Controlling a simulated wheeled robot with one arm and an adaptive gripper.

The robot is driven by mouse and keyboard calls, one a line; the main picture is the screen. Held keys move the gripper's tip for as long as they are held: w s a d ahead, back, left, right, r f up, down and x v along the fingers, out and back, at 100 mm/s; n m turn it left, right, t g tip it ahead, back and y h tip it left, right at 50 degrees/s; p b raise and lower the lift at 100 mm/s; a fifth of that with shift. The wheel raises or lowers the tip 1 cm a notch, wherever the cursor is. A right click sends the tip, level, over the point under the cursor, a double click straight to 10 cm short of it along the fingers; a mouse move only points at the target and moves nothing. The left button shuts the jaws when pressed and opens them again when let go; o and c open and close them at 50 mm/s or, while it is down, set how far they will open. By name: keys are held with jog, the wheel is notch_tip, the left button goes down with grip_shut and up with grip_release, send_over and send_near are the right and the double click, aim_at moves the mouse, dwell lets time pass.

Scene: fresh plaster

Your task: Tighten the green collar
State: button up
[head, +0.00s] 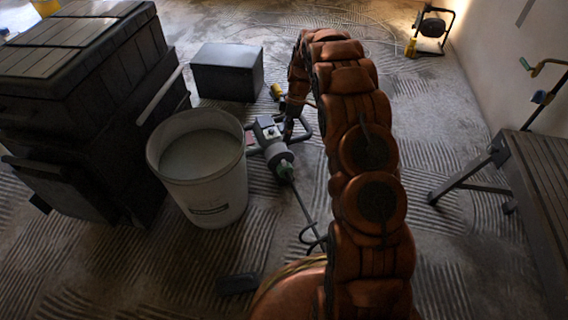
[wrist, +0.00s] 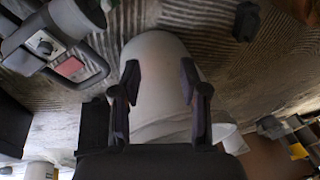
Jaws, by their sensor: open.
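The green collar (head: 286,169) is on the lower end of a grey mixing drill (head: 268,138), where the thin stirring shaft (head: 303,208) begins. The drill lies tilted against the right side of the white bucket. My gripper (head: 290,130) is by the drill's handle frame, above the collar in the head view. In the wrist view my gripper (wrist: 160,72) is open, with the pale bucket (wrist: 155,50) behind the gap between its fingers. Part of the grey drill (wrist: 50,45) shows at upper left there. I cannot make out the collar in the wrist view.
The white bucket (head: 203,168) holds pale material. Stacked dark cases (head: 75,90) stand at left and a dark box (head: 227,73) behind. A workbench (head: 540,180) is at right, a lamp (head: 431,28) at back right. Ridged floor (head: 450,130) is clear between arm and bench.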

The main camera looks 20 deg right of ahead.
aim_at(284, 160)
jog(key=shift+w+d+f+n+t+y+b, duration=0.25)
jog(key=shift+w+f+n+b, duration=0.7)
jog(key=shift+f, duration=2.95)
jog(key=shift+w+d+f+n+t+y+b, duration=0.2)
jog(key=shift+w+f+n+b, duration=0.7)
jog(key=shift+f, duration=3.05)
jog(key=shift+w+d+f+n+t+y+b, duration=0.35)
jog(key=shift+w+f, duration=0.9)
jog(key=shift+f, duration=2.65)
jog(key=shift+a, duration=0.1)
jog(key=shift+c, duration=0.4)
jog(key=c, duration=0.7)
